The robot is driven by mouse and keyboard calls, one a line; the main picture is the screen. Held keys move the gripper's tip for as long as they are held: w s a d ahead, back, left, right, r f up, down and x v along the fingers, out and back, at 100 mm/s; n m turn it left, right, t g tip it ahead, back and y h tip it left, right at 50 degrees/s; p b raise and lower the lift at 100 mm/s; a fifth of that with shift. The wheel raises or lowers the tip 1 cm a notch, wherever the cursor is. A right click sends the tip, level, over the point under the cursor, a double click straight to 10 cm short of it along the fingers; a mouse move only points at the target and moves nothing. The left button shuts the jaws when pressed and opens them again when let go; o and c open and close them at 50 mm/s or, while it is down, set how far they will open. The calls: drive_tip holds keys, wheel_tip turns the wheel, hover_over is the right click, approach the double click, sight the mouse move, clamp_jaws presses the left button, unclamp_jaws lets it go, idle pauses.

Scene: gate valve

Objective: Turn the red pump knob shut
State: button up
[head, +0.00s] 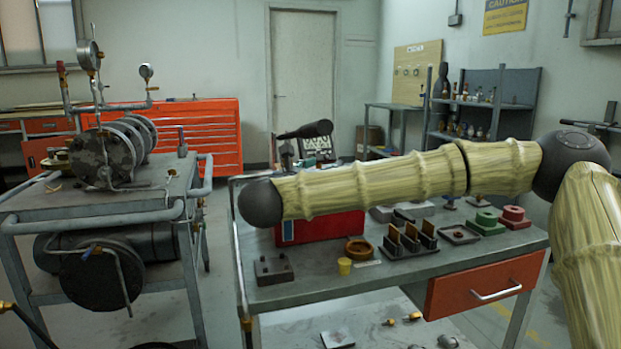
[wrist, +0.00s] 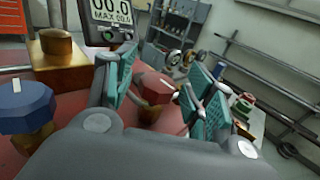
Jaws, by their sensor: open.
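The red knob (wrist: 157,88) shows in the wrist view between the two teal-padded fingers of my gripper (wrist: 163,75). It has a pale mark on its top and sits on a brass stem (wrist: 149,112). My gripper is open, with one finger on each side of the knob; I see a gap on the right and cannot tell whether the left finger touches. In the head view the red pump box (head: 330,226) stands on the bench, largely behind my arm. The knob is hidden there.
In the wrist view a blue knob (wrist: 25,104) and a brass cylinder (wrist: 57,60) stand left of my gripper. A display (wrist: 112,14) stands behind. In the head view, several small parts lie on the bench (head: 375,282), and a piped rig (head: 105,155) stands left.

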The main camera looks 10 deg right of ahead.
drive_tip(key=v, duration=0.3)
drive_tip(key=shift+a+r, duration=0.15)
drive_tip(key=shift+a, duration=0.05)
drive_tip(key=v, duration=0.8)
drive_tip(key=shift+s+d, duration=0.1)
drive_tip(key=shift+d, duration=0.05)
